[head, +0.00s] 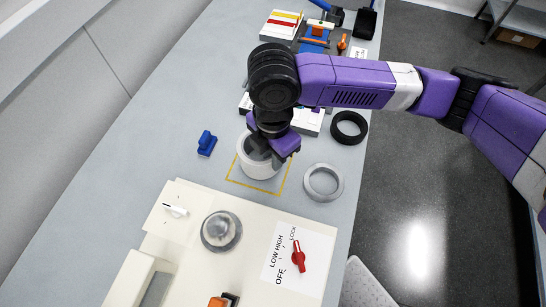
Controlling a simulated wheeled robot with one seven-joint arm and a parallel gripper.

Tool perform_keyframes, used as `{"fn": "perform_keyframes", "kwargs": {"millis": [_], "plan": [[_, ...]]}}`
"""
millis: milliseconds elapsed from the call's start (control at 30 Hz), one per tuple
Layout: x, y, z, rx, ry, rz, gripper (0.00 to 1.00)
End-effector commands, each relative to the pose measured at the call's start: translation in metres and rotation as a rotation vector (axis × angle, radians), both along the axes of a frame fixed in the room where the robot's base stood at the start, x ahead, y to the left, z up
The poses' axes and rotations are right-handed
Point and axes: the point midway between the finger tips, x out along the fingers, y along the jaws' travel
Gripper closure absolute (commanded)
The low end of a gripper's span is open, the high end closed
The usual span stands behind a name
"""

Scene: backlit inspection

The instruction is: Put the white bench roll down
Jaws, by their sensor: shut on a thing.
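The white bench roll (258,164) is a short white cylinder with an open middle. It stands upright, within or just over a yellow outlined square (248,186) on the grey bench. My gripper (262,148) reaches down from above and is shut on the roll near its upper rim. The arm and wrist hide part of the roll's top and the fingertips. I cannot tell whether the roll's underside touches the bench.
A grey ring (323,197) lies close to the right, with a black ring (349,142) farther back. A blue block (207,144) stands to the left. A cream panel (190,239) with a metal dome (221,231) and red knob (298,257) is in front. Tools and trays crowd the back.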

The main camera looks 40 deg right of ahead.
Motion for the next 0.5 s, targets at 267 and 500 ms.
{"fn": "perform_keyframes", "kwargs": {"millis": [267,500], "plan": [[0.000,0.000,-0.013,-0.001,-0.002,0.002,1.00],[0.000,0.000,-0.016,-0.001,-0.002,0.001,1.00]]}}
